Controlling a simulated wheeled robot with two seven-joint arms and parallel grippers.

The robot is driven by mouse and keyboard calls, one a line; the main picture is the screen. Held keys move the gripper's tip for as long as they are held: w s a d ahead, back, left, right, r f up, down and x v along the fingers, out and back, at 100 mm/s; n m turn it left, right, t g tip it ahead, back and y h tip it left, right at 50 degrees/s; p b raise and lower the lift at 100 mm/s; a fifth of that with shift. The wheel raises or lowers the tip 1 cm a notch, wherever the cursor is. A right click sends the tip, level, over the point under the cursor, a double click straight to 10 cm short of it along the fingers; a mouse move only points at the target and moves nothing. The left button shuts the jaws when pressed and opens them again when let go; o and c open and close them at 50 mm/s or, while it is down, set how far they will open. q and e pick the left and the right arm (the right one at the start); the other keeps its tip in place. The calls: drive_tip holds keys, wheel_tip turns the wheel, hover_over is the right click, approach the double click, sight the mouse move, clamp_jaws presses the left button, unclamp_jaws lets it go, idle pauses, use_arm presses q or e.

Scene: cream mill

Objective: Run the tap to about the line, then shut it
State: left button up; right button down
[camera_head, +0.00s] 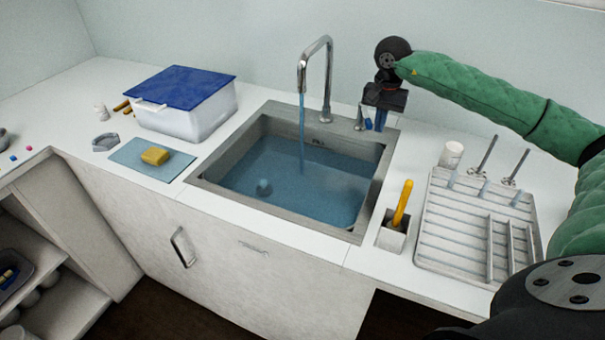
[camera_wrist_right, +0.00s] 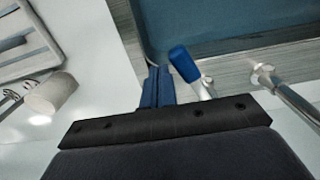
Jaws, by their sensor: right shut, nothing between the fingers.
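The chrome tap (camera_head: 327,75) stands behind the sink (camera_head: 210,168). A stream of water (camera_head: 301,130) runs from its spout into the basin. Blue water (camera_head: 290,190) covers the basin floor and stands partway up the walls; I cannot make out a fill line. The tap's lever with a blue end (camera_wrist_right: 184,62) is beside my right gripper in the wrist view. My right gripper (camera_head: 376,122) is at the sink's back right corner. Its blue fingers (camera_wrist_right: 158,88) are shut and empty, just left of the lever; contact is unclear. My left gripper is out of view.
A white box with blue lid (camera_head: 188,88) and a yellow sponge (camera_head: 155,156) on a blue mat stand left of the sink. A holder with a yellow-handled brush (camera_head: 402,205), a drying rack (camera_head: 460,215) and a white cup (camera_head: 451,154) are on the right.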

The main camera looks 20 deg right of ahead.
sight(366, 122)
drive_tip(key=shift+a, duration=0.1)
drive_tip(key=shift+w+a, duration=0.35)
drive_tip(key=shift+a, duration=0.3)
drive_tip(key=shift+w+a, duration=0.35)
drive_tip(key=shift+a, duration=0.3)
drive_tip(key=shift+w+a+b, duration=0.2)
drive_tip(key=shift+a+b, duration=0.2)
drive_tip(key=shift+b, duration=0.05)
idle(0.3)
drive_tip(key=shift+r+p, duration=1.05)
drive_tip(key=shift+r, duration=1.95)
